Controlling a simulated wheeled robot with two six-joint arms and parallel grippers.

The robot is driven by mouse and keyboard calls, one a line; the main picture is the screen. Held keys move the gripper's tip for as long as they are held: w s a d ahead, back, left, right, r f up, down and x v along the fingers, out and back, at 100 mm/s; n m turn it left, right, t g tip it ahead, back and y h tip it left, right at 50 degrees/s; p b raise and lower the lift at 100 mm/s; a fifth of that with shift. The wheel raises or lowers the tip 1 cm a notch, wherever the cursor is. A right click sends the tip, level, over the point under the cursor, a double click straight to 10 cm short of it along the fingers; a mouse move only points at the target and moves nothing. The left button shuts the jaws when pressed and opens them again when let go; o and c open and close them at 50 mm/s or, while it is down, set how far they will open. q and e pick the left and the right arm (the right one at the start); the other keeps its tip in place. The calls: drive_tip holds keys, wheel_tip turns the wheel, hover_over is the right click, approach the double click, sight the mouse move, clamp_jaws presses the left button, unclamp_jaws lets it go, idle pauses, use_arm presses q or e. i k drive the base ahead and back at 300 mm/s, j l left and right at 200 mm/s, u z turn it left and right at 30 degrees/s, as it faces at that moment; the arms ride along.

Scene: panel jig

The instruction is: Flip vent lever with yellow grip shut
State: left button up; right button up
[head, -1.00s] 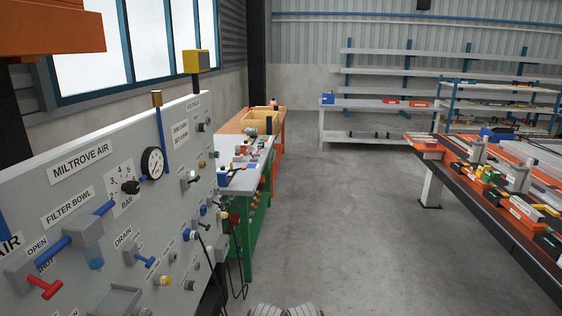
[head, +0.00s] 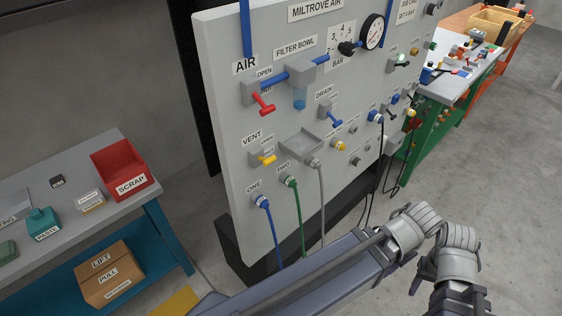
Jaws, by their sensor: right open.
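The vent lever with the yellow grip (head: 264,159) is on the grey panel (head: 230,112) in the head view, below the VENT label (head: 252,137). Its grip sticks out from a small grey block, with OPEN lettering above it and a second label partly hidden behind it. I cannot tell its exact setting. My right gripper (head: 424,263) is open at the lower right, well away from the lever, in front of the panel. My left arm (head: 315,277) crosses the bottom of the view; the state of its gripper does not show clearly.
A red-handled AIR lever (head: 263,105) is above the vent lever, and a blue drain lever (head: 331,117) is to its right. Hoses (head: 298,220) hang below. A bench with a red scrap bin (head: 122,172) stands at left.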

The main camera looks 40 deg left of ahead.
sight(266, 162)
drive_tip(key=u, duration=1.55)
